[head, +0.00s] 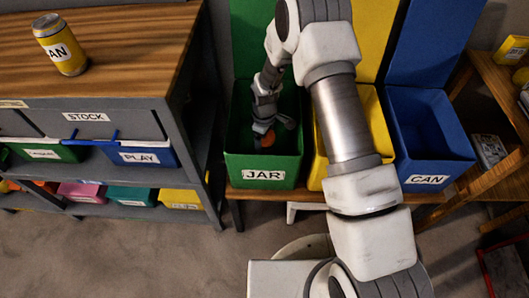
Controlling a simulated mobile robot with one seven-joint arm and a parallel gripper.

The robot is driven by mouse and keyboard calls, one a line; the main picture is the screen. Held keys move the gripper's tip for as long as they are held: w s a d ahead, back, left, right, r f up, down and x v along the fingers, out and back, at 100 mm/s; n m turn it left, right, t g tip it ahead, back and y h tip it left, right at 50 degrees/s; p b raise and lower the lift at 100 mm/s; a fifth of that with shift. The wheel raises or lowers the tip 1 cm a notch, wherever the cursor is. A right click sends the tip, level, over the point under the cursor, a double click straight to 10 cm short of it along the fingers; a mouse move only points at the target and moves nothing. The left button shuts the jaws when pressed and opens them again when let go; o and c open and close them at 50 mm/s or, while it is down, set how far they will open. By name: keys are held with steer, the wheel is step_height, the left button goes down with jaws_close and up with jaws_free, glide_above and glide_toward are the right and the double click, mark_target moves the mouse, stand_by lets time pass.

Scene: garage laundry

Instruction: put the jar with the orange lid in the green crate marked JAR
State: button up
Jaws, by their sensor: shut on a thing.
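The green crate (262,184) marked JAR stands on a low wooden bench in the middle of the head view. My arm reaches down from above, and my gripper (264,127) is inside the crate's opening, low between its walls. It is shut on the jar, of which I make out only a small patch of the orange lid (287,121) beside the fingers. The rest of the jar is hidden by the gripper and the dark inside. I cannot tell whether the jar touches the crate's floor.
A yellow crate (319,172) stands right of the green one, partly behind my arm. A blue crate (428,150) marked CAN is further right. A yellow can (60,45) stands on the wooden counter (130,45) at left, above shelves of coloured bins. A wooden shelf stands at right.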

mark_target(264, 151)
steer(key=shift+f+b, duration=0.6)
steer(key=shift+f, duration=1.5)
steer(key=shift+f+b, duration=0.35)
steer(key=shift+f, duration=0.05)
steer(key=o, duration=1.5)
steer(key=shift+c, duration=0.2)
steer(key=shift+r, duration=0.1)
step_height(264, 151, up, 13)
steer(key=p, duration=0.5)
